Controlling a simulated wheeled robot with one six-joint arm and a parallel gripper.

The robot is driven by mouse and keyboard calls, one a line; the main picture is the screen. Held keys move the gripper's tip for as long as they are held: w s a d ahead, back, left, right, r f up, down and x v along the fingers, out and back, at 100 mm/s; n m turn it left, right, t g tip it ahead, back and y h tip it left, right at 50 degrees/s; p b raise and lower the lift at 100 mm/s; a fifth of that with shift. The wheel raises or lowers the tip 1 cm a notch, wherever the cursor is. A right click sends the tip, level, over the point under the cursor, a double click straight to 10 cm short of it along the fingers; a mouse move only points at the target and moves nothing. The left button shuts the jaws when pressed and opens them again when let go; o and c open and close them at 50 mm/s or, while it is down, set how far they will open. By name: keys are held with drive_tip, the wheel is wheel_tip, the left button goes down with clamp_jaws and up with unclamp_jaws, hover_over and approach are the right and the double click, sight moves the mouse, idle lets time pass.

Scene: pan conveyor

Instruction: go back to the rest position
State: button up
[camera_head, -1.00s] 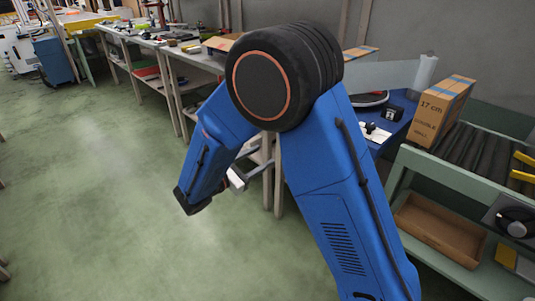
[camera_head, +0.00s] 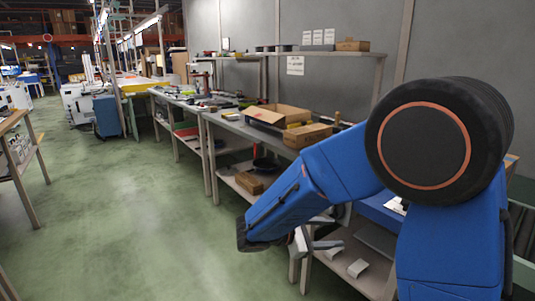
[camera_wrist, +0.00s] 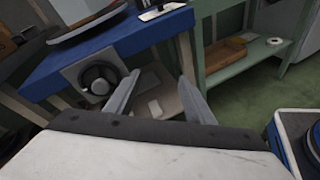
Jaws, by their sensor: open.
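My blue arm is bent at the right of the head view, with its large black elbow joint high and the forearm sloping down to the left. My gripper (camera_head: 318,240) hangs low at the forearm's end, partly hidden by the wrist, in front of the bench legs. In the wrist view my gripper (camera_wrist: 158,82) shows two grey fingers spread apart with nothing held between them. A blue tabletop (camera_wrist: 110,38) lies beyond the fingers, apart from them.
A long workbench (camera_head: 225,122) runs along the wall, bearing an open cardboard box (camera_head: 278,114) and a smaller carton (camera_head: 307,135). A lower shelf (camera_wrist: 245,58) shows in the wrist view. Another table (camera_head: 22,160) stands at the left. The green floor (camera_head: 130,210) between is clear.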

drive_tip(key=s+d+r+m+g+y, duration=0.1)
drive_tip(key=s+d+m+g+y, duration=0.25)
drive_tip(key=s+d, duration=0.4)
drive_tip(key=s+d+r+m+t+y, duration=0.1)
drive_tip(key=s+m+y, duration=0.4)
drive_tip(key=s, duration=0.4)
drive_tip(key=s+d+r+m+t+y, duration=0.1)
drive_tip(key=s+m+t+y, duration=0.1)
drive_tip(key=s+m+y, duration=0.3)
drive_tip(key=s+m, duration=0.3)
drive_tip(key=s, duration=0.2)
drive_tip(key=shift+s+d+r, duration=0.15)
drive_tip(key=shift+d+r, duration=0.05)
drive_tip(key=shift+c, duration=0.2)
idle(1.3)
